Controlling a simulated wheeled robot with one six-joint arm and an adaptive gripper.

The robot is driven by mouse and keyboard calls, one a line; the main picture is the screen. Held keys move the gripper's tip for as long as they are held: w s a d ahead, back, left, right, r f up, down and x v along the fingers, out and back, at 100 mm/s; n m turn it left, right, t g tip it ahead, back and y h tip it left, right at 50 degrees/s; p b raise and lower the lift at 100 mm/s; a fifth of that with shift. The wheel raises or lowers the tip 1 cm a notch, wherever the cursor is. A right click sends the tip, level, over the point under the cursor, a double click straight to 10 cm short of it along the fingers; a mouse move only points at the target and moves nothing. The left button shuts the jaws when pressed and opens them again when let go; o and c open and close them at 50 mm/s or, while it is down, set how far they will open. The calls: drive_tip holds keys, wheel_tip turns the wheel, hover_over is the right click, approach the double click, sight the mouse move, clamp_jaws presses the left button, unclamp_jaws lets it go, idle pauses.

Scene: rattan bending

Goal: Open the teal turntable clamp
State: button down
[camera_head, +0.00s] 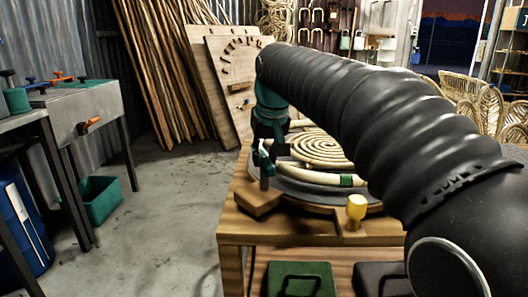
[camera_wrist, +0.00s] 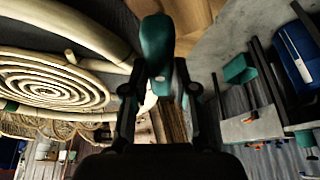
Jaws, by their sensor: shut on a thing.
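The teal clamp handle (camera_wrist: 157,42) stands between my fingers in the wrist view. My gripper (camera_wrist: 160,78) is shut on it, one dark finger on each side. In the head view my gripper (camera_head: 268,143) is at the left edge of the round turntable (camera_head: 300,189), with a teal part of the clamp (camera_head: 264,170) just below it. A spiral rattan coil (camera_head: 320,149) lies on the turntable and also shows in the wrist view (camera_wrist: 50,88). The clamp's jaw and its contact with the rattan are mostly hidden.
The wooden table (camera_head: 235,238) carries the turntable. A green case (camera_head: 302,279) is on the lower shelf. A workbench (camera_head: 85,108) and teal bin (camera_head: 98,199) are at left, with open floor between. My arm covers the table's right side.

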drive_tip(key=n+y, duration=0.1)
drive_tip(key=n, duration=0.1)
drive_tip(key=n+g, duration=0.1)
drive_tip(key=n, duration=0.2)
drive_tip(key=shift+d+y, duration=0.1)
drive_tip(key=shift+y, duration=0.3)
drive_tip(key=shift+n, duration=0.3)
drive_tip(key=c, duration=0.9)
unclamp_jaws()
drive_tip(key=v, duration=1.2)
